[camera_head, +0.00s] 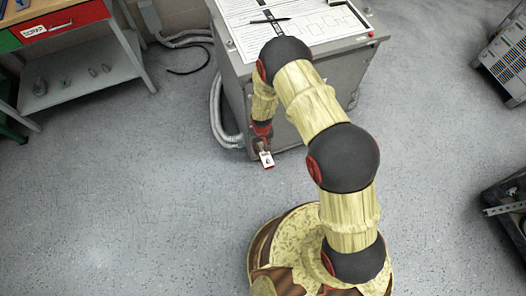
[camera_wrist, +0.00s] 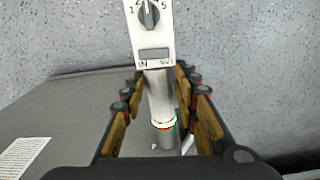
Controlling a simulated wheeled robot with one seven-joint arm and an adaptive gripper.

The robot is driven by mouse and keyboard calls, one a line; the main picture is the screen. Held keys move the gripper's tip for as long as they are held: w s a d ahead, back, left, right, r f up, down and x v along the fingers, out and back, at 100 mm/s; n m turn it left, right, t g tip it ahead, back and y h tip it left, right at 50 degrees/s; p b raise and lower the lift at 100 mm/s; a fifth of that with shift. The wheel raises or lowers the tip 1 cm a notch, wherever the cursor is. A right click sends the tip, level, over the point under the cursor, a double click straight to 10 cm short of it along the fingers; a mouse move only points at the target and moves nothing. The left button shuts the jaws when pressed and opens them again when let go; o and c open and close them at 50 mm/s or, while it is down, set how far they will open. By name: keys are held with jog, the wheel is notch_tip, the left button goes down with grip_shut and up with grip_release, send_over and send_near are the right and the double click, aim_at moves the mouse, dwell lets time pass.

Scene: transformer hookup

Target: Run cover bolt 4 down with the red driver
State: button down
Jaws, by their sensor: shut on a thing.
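My gripper (camera_head: 263,138) hangs low beside the front face of the grey transformer cabinet (camera_head: 235,85). In the wrist view my gripper (camera_wrist: 160,75) is shut around a grey cylindrical tool that seems to be the driver (camera_wrist: 160,95). The tool carries a white plate with a dial marked 1 to 5 and the words IN and OUT. In the head view the driver (camera_head: 266,158) shows as a small white plate with a red bit at its lower edge. Its working tip cannot be made out.
A bench with a red drawer (camera_head: 62,22) stands at left. Grey equipment (camera_head: 505,55) stands at right. Open floor (camera_head: 130,190) lies at left.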

aim_at(264, 154)
jog(key=shift+w+a+r, duration=0.1)
jog(key=shift+w+a, duration=0.05)
jog(key=shift+w, duration=0.3)
dwell(1.4)
jog(key=shift+s, duration=0.2)
jog(key=shift+s+d+p, duration=0.15)
jog(key=shift+s+d, duration=0.05)
jog(key=shift+s, duration=0.5)
jog(key=shift+s+d+p, duration=0.15)
jog(key=shift+s+d, duration=0.1)
jog(key=shift+s, duration=0.4)
jog(key=shift+s+d+p, duration=0.15)
jog(key=shift+s+d, duration=0.05)
jog(key=shift+s, duration=0.5)
